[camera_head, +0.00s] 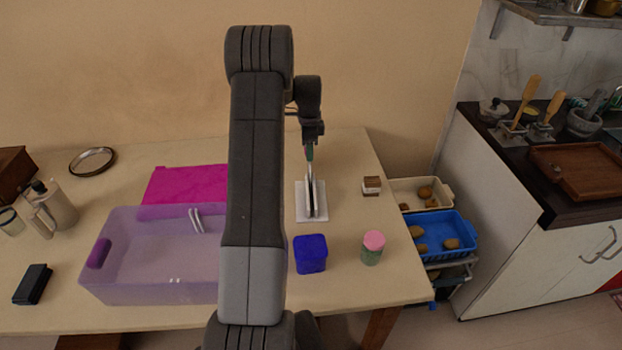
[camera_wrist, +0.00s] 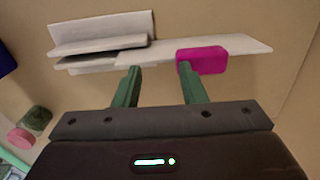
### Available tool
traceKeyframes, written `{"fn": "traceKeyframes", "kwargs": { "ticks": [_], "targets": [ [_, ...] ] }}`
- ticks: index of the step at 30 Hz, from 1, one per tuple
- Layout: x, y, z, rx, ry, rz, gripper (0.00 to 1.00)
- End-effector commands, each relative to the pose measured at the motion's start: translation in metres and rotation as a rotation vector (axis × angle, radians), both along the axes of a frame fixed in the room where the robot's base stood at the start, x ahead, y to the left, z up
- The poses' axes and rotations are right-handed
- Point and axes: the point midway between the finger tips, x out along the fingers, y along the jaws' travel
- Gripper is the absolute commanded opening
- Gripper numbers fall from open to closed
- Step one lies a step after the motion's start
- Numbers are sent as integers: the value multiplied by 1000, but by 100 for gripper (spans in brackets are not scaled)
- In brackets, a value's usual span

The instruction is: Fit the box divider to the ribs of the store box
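The store box (camera_head: 130,284) is a translucent purple open bin on the table, left of my arm. Pale ribs (camera_head: 196,220) show at its back wall and shorter ones at its front wall. A thin upright panel, probably the box divider (camera_head: 312,196), stands on a white base (camera_head: 302,212) right of my arm. The wrist view shows pale slabs (camera_wrist: 100,32) and a magenta block (camera_wrist: 203,60), perhaps the divider's grip. My gripper (camera_wrist: 160,70) is open with nothing between its green fingers; the right fingertip overlaps the magenta block in view. Contact is unclear.
A magenta sheet (camera_head: 180,184) lies behind the box. A blue container (camera_head: 310,254) and a pink-lidded jar (camera_head: 372,248) stand in front of the white base. A small brown-and-white block (camera_head: 371,186) is to its right. My arm hides the box's right end.

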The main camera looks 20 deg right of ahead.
Motion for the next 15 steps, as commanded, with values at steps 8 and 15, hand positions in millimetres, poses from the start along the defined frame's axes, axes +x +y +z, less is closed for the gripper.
{"fn": "traceKeyframes", "kwargs": {
  "ticks": [8,15],
  "targets": [
    [-6,4,-18,16,23,-2,0],
    [-7,4,-18,18,28,-3,0]
  ]
}}
